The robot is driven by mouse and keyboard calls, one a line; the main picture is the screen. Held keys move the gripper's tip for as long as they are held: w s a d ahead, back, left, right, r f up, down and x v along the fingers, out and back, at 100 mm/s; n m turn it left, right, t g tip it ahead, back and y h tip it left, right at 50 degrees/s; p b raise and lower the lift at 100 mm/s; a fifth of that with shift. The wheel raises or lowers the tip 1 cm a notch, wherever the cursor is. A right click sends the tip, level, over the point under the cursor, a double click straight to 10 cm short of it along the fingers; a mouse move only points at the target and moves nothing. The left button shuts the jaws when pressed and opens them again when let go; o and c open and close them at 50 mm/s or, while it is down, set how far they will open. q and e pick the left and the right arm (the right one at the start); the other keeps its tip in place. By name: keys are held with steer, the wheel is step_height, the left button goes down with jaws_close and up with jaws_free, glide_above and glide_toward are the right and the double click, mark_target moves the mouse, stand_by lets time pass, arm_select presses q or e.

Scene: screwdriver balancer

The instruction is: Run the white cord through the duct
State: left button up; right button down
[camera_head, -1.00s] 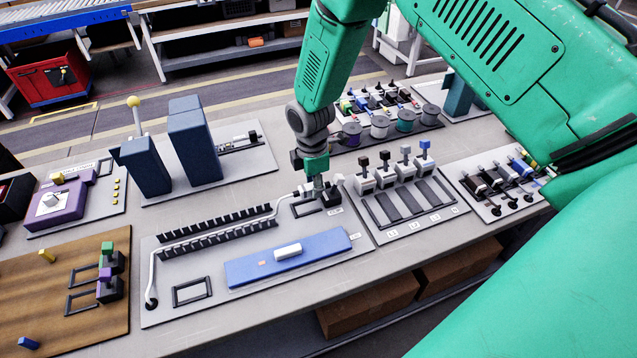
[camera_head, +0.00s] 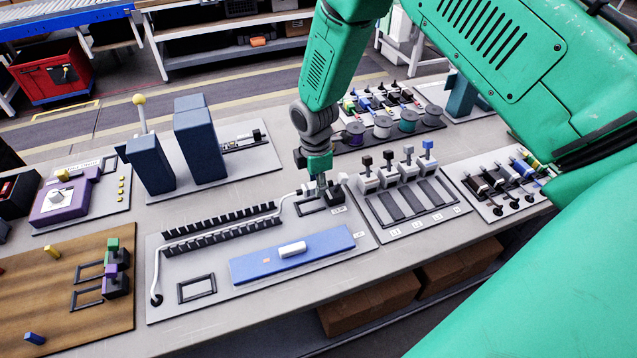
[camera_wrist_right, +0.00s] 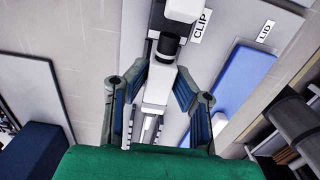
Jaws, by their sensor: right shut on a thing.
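The white cord (camera_head: 156,262) comes out of a black-ringed hole at the board's front left. It bends and runs between the two black toothed walls of the duct (camera_head: 220,229), then leaves the duct's right end and rises toward my right gripper (camera_head: 317,192). That gripper points down at the board's back right, beside the black clip block (camera_head: 333,195). In the right wrist view the fingers (camera_wrist_right: 160,115) stand either side of a white piece (camera_wrist_right: 157,86), which appears to be the cord's end. The exact contact is hidden. My left gripper is not in view.
A blue lid (camera_head: 318,248) with a white handle lies in front of the duct. An empty black frame (camera_head: 196,288) is at the front left. A lever panel (camera_head: 410,205) adjoins on the right. Tall blue-grey blocks (camera_head: 199,145) stand behind.

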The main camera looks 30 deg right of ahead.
steer(key=shift+a+f, duration=0.2)
steer(key=shift+a, duration=0.2)
steer(key=shift+f+b, duration=0.2)
steer(key=shift+b, duration=0.1)
steer(key=shift+d+f, duration=0.35)
steer(key=shift+f, duration=0.15)
steer(key=shift+d+f+b, duration=0.4)
steer(key=shift+f+b, duration=0.15)
steer(key=shift+f, duration=0.15)
steer(key=shift+s+a, duration=0.2)
steer(key=shift+a, duration=0.15)
steer(key=shift+w+a, duration=0.1)
steer(key=shift+a, duration=0.2)
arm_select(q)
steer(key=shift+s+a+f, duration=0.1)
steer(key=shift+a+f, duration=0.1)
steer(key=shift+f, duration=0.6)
arm_select(e)
steer(key=shift+d+f+y, duration=0.1)
steer(key=shift+d+y, duration=0.15)
steer(key=shift+y, duration=0.05)
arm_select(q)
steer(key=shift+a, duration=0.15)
